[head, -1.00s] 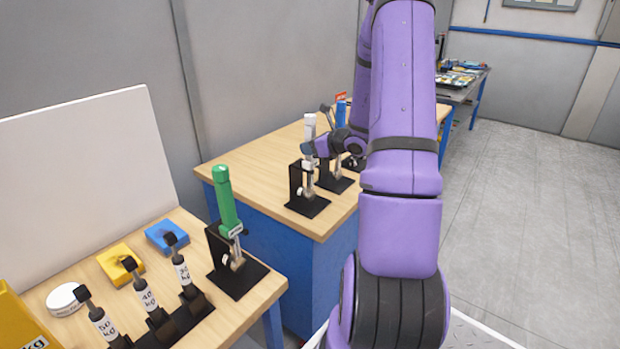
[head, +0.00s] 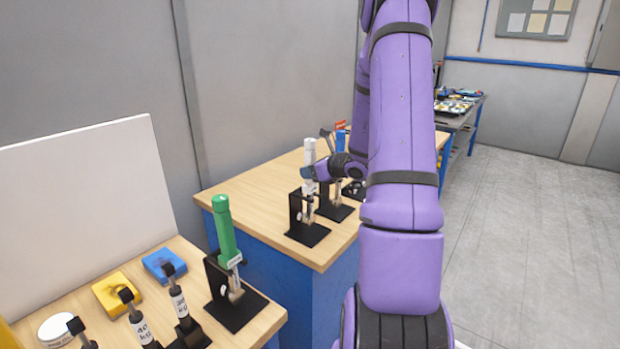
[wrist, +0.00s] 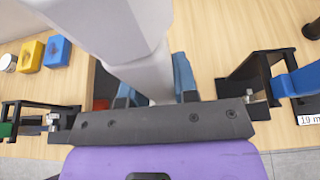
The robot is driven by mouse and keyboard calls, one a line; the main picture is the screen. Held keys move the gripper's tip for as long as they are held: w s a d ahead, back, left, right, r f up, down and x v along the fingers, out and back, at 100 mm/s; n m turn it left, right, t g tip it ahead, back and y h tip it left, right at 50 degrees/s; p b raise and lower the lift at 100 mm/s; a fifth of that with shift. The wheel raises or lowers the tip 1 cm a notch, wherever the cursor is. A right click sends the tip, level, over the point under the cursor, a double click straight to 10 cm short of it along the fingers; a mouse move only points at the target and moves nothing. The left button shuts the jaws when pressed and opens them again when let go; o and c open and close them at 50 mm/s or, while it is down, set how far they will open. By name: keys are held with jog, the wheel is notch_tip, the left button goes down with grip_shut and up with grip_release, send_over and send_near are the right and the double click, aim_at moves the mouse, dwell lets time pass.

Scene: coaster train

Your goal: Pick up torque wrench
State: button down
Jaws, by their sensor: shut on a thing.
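A white torque wrench (head: 309,152) stands upright at a black stand (head: 308,234) on the far wooden table. My gripper (head: 311,173) reaches in from the right and is shut on its white handle. In the wrist view the handle (wrist: 138,72) runs up between the blue fingers of my gripper (wrist: 155,88). I cannot tell whether the wrench's lower end rests in the stand. A green wrench (head: 224,225) stands in its own stand on the near table. A blue wrench (head: 341,140) stands behind the white one, partly hidden by my arm.
The near table holds a white panel (head: 85,210), blue block (head: 165,265), yellow block (head: 117,293), white round item (head: 57,328) and several dark-topped weights (head: 178,300). A grey wall is behind. Open floor (head: 510,220) lies right. Neighbouring stands (wrist: 255,72) are close beside my gripper.

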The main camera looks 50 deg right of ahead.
notch_tip(320, 180, up, 2)
jog(key=shift+s+d+r, duration=0.1)
jog(key=shift+s, duration=0.1)
jog(key=s+d, duration=0.1)
jog(key=s, duration=1.6)
jog(key=shift+s+d, duration=0.3)
jog(key=c, duration=1.4)
grip_release()
grip_shut()
